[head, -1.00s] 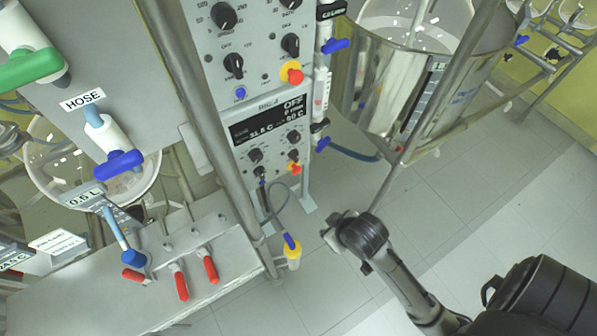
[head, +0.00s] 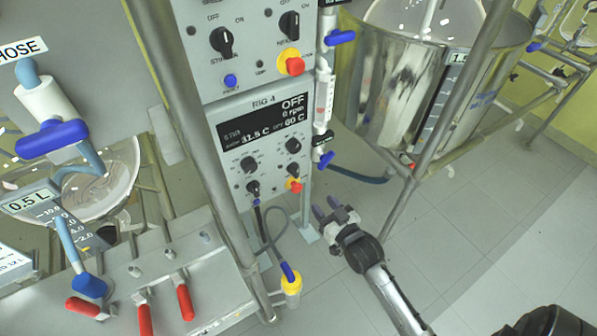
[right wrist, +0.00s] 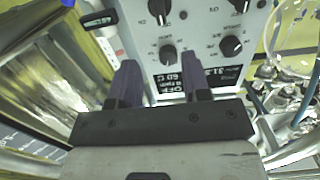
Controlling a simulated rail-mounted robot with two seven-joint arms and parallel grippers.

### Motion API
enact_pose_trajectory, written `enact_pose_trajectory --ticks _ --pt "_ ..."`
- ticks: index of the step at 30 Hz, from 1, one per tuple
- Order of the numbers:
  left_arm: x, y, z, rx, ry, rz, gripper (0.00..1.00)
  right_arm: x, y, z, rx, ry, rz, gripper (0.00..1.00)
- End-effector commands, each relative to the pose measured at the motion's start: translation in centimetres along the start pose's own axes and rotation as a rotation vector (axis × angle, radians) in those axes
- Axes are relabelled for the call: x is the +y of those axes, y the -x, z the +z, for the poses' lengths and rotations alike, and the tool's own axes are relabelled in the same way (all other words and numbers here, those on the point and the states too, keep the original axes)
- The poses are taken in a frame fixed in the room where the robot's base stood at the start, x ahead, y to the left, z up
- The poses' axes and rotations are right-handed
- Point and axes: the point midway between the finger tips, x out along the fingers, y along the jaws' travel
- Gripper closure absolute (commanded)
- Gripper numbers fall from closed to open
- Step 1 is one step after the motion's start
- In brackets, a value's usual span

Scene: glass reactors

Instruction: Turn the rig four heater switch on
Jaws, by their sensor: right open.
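The grey rig 4 panel (head: 237,196) shows in the head view below another panel. Its dark display (head: 265,122) reads OFF, 0 rpm, 31.5 C and 60 C. The knob labels are too small to read, so I cannot tell which knob is the heater switch. My right gripper (head: 326,208) is open and empty, to the lower right of the panel and apart from it. In the right wrist view its fingers (right wrist: 160,80) point at the panel, which appears upside down with black knobs (right wrist: 167,54). My left gripper is not in view.
A vertical steel post (head: 192,120) stands left of the panel, and a slanted one (head: 440,130) to the right. A steel vessel (head: 400,90) stands behind. A cable runs to a yellow-and-blue connector (head: 290,280). A bench with red-handled valves (head: 185,300) is at lower left.

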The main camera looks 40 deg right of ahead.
Motion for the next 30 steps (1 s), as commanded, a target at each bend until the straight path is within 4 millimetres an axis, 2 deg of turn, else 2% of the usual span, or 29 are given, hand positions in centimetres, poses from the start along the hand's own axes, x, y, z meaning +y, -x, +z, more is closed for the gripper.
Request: enact_pose_trajectory --ticks 4,8,21,30 --pt "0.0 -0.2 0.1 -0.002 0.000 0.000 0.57 0.0 -0.3 -0.8 0.055 0.002 0.000 0.56" --pt "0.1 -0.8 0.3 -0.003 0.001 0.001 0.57 0.0 -1.7 -0.9 0.065 0.003 0.001 0.56" --pt "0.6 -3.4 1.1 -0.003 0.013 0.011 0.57 0.0 -9.6 -1.3 0.063 0.003 0.001 0.56" --pt "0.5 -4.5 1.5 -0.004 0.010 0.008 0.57 0.0 -12.9 -1.6 0.062 0.003 0.002 0.56"
